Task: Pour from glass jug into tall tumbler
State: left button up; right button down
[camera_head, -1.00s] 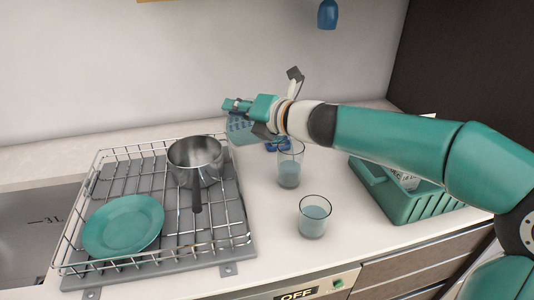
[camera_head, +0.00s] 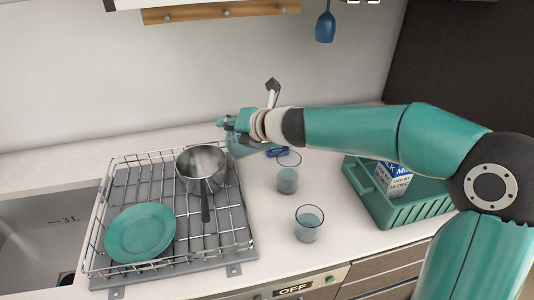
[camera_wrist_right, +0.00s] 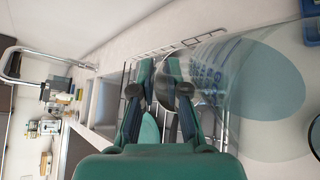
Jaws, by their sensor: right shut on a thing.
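My right gripper (camera_head: 228,122) is shut on the glass jug (camera_head: 241,148), a clear vessel with blue markings. In the head view the jug is behind and right of the saucepan, partly hidden by my gripper; I cannot tell if it touches the counter. In the right wrist view the jug (camera_wrist_right: 262,85) fills the right side, beside my gripper fingers (camera_wrist_right: 168,82). The taller tumbler (camera_head: 288,173), with bluish contents low in it, stands upright right of the jug, apart from it. A shorter glass (camera_head: 308,224) stands nearer the front. My left gripper is out of view.
A wire rack (camera_head: 228,222) at left holds a saucepan (camera_head: 202,166) and a green plate (camera_head: 140,232). A green crate (camera_head: 400,212) with a milk carton (camera_head: 393,178) is at right. A small blue object (camera_head: 278,152) lies behind the tumbler. A sink (camera_head: 40,240) is at far left.

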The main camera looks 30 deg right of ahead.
jog(key=f+g+h+p, duration=0.1)
jog(key=p, duration=0.3)
jog(key=w+f+g+h+p, duration=0.1)
jog(key=f+p, duration=0.1)
jog(key=p, duration=0.3)
jog(key=shift+w+a+g, duration=0.1)
jog(key=shift+g, duration=0.3)
jog(key=shift+a+f, duration=0.25)
jog(key=shift+f, duration=0.15)
jog(key=shift+w+a+n+g, duration=0.15)
jog(key=shift+n+g, duration=0.15)
jog(key=shift+n, duration=0.4)
jog(key=shift+w+a+f+n+g+h+p, duration=0.2)
jog(key=shift+w+a+n+g+h+p, duration=0.2)
jog(key=shift+w+a+g+h, duration=0.4)
jog(key=shift+w+a+f+n+g+h+p, duration=0.15)
jog(key=shift+w+a+n+g+h+p, duration=0.25)
jog(key=shift+a+g+h, duration=0.7)
